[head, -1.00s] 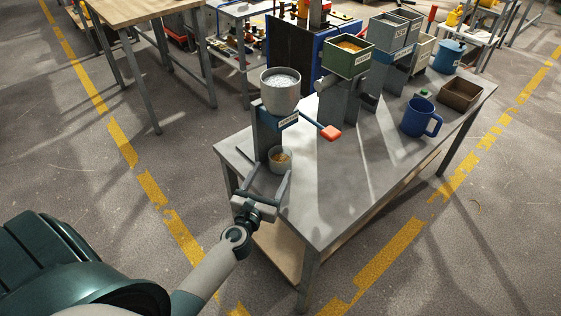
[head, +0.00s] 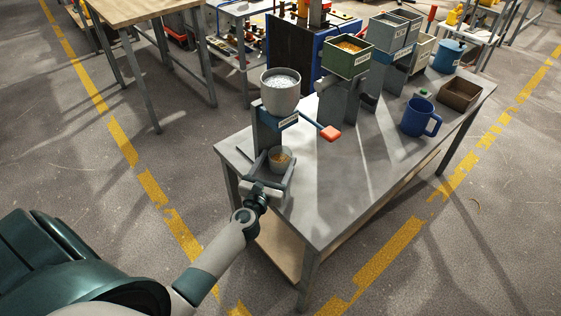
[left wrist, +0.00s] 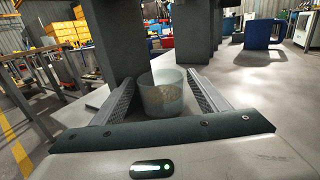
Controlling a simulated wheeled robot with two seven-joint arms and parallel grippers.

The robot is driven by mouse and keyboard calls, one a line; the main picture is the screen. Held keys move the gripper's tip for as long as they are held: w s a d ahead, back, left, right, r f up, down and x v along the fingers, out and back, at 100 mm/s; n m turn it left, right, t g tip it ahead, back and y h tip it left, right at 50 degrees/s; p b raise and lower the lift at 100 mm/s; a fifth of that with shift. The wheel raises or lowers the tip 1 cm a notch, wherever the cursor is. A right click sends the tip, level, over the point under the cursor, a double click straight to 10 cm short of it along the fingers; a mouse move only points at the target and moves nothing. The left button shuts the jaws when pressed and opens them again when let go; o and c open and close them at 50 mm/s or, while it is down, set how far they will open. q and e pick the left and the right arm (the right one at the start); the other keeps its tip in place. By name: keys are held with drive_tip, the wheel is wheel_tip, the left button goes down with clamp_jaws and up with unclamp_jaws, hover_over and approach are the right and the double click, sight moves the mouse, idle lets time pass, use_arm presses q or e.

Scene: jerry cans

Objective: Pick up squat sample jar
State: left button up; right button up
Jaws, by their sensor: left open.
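The squat sample jar (head: 280,161) is a small pale, translucent jar with brownish grains in it. It stands upright on the grey table under the nearest dispenser. My left gripper (head: 271,170) is open, with its fingers on either side of the jar. In the left wrist view the jar (left wrist: 162,94) sits between the two ridged fingers of my left gripper (left wrist: 164,100), toward their far ends. A gap shows at the left finger; I cannot tell whether the right finger touches it. My right gripper is not in view.
The dispenser (head: 268,137) rises just behind the jar, with a grey bowl (head: 281,100) on top and a red-ended lever (head: 330,133) sticking out right. Other dispensers, a blue mug (head: 418,117) and a brown box (head: 460,95) stand farther along. The table's front right is clear.

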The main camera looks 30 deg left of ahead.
use_arm(q)
drive_tip(key=c, duration=0.8)
drive_tip(key=shift+r, duration=0.15)
drive_tip(key=shift+c, duration=0.2)
